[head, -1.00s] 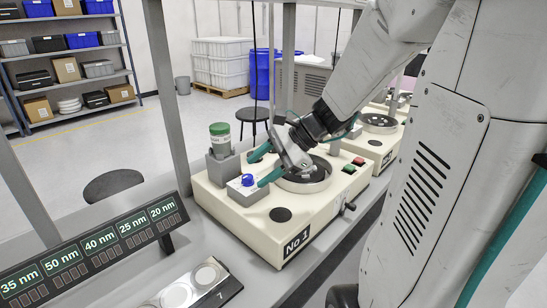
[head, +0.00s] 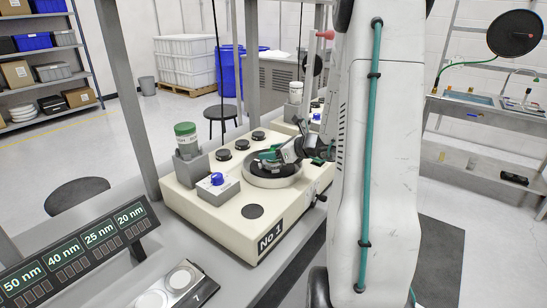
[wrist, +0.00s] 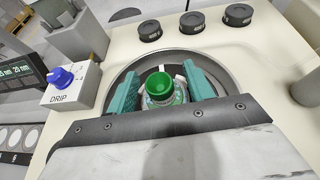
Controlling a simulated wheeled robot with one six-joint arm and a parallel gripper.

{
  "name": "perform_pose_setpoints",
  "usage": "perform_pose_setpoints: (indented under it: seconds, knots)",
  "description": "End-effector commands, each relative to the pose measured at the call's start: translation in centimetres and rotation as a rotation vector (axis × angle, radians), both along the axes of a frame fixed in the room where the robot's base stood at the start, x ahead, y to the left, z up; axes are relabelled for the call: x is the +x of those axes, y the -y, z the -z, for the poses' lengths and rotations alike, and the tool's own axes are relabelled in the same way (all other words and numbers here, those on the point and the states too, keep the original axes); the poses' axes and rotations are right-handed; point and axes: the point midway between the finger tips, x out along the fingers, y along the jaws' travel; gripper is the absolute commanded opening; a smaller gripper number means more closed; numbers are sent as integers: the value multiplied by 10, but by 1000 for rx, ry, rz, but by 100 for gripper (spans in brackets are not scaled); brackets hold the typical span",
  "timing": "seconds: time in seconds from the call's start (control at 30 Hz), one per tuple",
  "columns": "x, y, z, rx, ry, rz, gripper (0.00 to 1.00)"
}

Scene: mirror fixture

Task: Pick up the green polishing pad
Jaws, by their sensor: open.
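A round piece with a bright green top (wrist: 160,86), which I take to be the green polishing pad, stands in the round dish of the machine marked No 1. In the wrist view it is between the two teal fingers of my gripper (wrist: 162,78), with a gap on each side. My gripper is open and reaches into the dish. In the head view my gripper (head: 271,155) is low over the dish (head: 272,182); the green piece cannot be told apart from the teal fingers there. The piece's lower part is partly hidden by my gripper's dark front edge.
A blue-knobbed DRIP box (head: 217,188) and a green-capped bottle (head: 186,140) stand left of the dish. Three dark knobs (wrist: 191,22) sit behind it. A lit display (head: 85,250) is at lower left. A second machine stands farther back.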

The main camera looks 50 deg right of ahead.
Motion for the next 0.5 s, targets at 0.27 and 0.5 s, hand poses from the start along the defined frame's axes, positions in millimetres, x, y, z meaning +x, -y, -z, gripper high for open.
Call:
perform_pose_setpoints:
  seconds: [0.27,0.5]
  knots:
    - [15,-4,6,-1,0,-2,52]
    - [14,-3,6,-2,0,-1,18]
